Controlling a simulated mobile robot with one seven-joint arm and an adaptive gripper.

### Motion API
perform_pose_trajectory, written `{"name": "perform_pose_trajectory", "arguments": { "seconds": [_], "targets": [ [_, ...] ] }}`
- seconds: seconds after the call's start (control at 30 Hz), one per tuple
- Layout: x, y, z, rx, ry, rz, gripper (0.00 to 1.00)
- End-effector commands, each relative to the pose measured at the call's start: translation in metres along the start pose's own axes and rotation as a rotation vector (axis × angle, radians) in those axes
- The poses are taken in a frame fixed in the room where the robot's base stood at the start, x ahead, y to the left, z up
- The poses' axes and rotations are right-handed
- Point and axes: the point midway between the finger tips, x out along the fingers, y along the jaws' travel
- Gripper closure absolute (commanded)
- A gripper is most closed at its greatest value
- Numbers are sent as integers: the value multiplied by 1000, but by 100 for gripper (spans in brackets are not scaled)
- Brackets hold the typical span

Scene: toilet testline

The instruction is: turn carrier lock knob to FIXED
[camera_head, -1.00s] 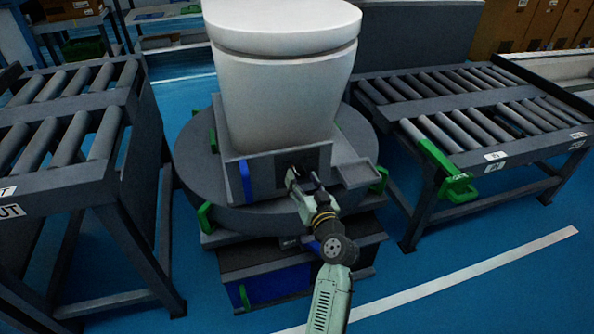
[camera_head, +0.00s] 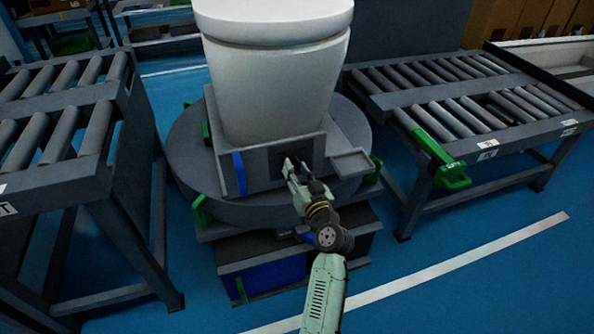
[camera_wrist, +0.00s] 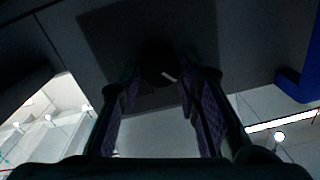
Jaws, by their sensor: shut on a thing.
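The carrier lock knob (camera_wrist: 158,62) is a dark round knob with a short white mark, on a dark square panel (camera_wrist: 100,40). In the wrist view the mark points toward the lower right of the picture, and the knob sits between the fingertips of my gripper (camera_wrist: 157,88). In the head view my gripper (camera_head: 291,166) is at the front face of the grey carrier (camera_head: 262,180) and hides the knob. My gripper is shut on the knob. No FIXED label is readable. A white toilet (camera_head: 272,90) stands upright on the carrier.
A round grey turntable (camera_head: 185,160) lies under the carrier, with green brackets (camera_head: 200,212) at its edge. A blue bar (camera_head: 239,174) is left of the gripper and a small grey tray (camera_head: 350,163) is right. Roller conveyors stand left (camera_head: 70,130) and right (camera_head: 455,110).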

Motion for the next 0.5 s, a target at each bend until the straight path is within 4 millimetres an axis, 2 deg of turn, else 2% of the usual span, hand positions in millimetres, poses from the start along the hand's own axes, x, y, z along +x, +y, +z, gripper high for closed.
{"name": "perform_pose_trajectory", "arguments": {
  "seconds": [0.27, 0.5],
  "targets": [
    [0, 0, 0, 9, 1, 1, 97],
    [0, 1, 0, 93, 6, 0, 97]
  ]
}}
